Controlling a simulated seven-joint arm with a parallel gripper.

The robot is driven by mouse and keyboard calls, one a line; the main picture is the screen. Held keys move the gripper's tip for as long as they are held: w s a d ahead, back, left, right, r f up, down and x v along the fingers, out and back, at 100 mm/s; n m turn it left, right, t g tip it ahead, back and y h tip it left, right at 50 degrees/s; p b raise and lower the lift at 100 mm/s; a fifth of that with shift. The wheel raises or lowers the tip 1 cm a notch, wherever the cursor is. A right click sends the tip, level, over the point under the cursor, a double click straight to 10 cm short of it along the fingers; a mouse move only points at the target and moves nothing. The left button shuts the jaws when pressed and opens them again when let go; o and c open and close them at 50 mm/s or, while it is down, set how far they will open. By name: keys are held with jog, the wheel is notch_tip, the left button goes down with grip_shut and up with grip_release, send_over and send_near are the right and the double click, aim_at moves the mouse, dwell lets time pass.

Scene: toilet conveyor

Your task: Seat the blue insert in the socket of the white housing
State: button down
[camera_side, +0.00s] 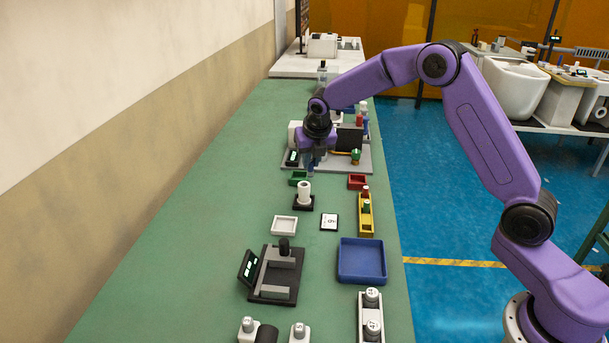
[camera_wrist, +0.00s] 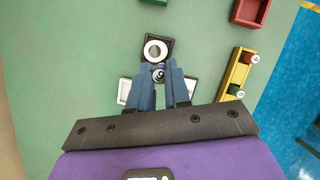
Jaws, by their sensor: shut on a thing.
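The white housing (camera_side: 304,188) is an upright cylinder on a black square base. In the wrist view the housing (camera_wrist: 149,44) shows from above as a white ring with a greyish round socket. My gripper (camera_side: 311,168) hangs above the bench near the housing, on its far side in the side view. In the wrist view its blue-grey fingers (camera_wrist: 161,78) are shut on a small piece with a round, marked top (camera_wrist: 158,72), which I take as the blue insert. Its lower part is hidden. It appears just below the ring in that picture, apart from the socket.
A green tray (camera_side: 292,182), red tray (camera_side: 350,186), yellow tray (camera_side: 371,226), white tray (camera_side: 275,232) and numbered card (camera_side: 329,222) surround the housing. A black fixture (camera_side: 273,297) and blue bin (camera_side: 342,275) stand nearer. Bare green bench lies left.

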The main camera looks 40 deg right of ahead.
jog(key=shift+w+f, duration=1.25)
jog(key=shift+f, duration=0.3)
jog(key=shift+w+f, duration=0.15)
jog(key=shift+f, duration=1.5)
jog(key=shift+f, duration=0.15)
jog(key=c, duration=1.1)
grip_release()
